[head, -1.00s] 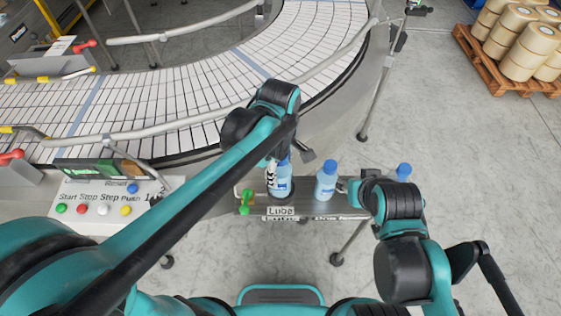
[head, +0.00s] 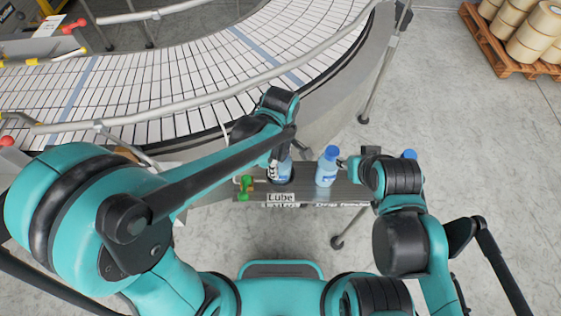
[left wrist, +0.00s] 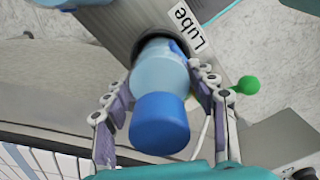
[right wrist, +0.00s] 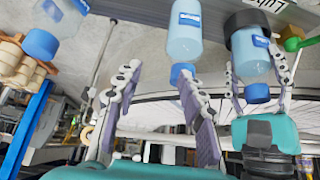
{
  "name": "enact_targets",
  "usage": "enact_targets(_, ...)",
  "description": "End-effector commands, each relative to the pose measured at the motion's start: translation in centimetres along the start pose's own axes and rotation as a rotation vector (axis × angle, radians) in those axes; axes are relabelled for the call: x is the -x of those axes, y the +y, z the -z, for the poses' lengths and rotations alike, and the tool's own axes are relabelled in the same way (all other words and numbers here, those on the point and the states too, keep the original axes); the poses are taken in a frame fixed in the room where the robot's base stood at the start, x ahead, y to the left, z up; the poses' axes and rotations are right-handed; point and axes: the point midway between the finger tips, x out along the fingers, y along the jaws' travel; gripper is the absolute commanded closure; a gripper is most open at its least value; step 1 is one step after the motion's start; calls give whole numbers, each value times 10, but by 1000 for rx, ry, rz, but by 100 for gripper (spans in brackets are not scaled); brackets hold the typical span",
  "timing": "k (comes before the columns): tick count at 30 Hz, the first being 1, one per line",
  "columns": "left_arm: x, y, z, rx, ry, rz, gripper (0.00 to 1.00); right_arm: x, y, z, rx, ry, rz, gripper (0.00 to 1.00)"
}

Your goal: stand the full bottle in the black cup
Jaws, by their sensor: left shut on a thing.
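A blue-capped bottle (head: 285,166) is held upright by my left gripper (head: 276,158). In the left wrist view the fingers close on both sides of this bottle (left wrist: 160,75), near its cap. Its base is in the black cup (right wrist: 246,20), whose dark rim surrounds it in the right wrist view; how deep it sits is hard to tell. A second bottle (head: 327,166) stands to the right on the shelf, and a third (head: 410,154) is partly hidden by my right arm. Fill levels are not clear. My right gripper (right wrist: 160,100) is open and empty, near the second bottle.
The narrow dark shelf (head: 340,193) carries a "Lube" label (head: 281,198) at its front. A green-handled fitting (head: 245,184) is left of the cup. The curved conveyor (head: 200,70) lies behind the shelf. A pallet of rolls (head: 520,45) stands far right.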

Motion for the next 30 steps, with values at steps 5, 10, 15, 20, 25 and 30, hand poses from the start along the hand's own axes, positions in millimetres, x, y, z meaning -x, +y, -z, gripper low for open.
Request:
enact_targets(5, 1, 0, 0, 0, 0, 0, 91, 0, 0, 0, 0, 0, 0, 60)
enact_targets(10, -4, 0, 0, 0, 0, 0, 91, -3, 0, -2, 0, 0, 0, 60)
enact_targets(15, -2, 0, 0, 0, 0, 0, 22, -2, 0, -1, 0, 0, 0, 60)
enact_targets(20, -2, 0, 0, 0, 0, 0, 22, -2, 0, -1, 0, 0, 0, 60)
enact_targets(25, 4, 0, 0, 0, 0, 0, 22, 2, 0, 2, 0, 0, 0, 60)
enact_targets(30, 33, 0, 0, 0, 0, 0, 22, 6, 0, 4, 0, 0, 0, 60)
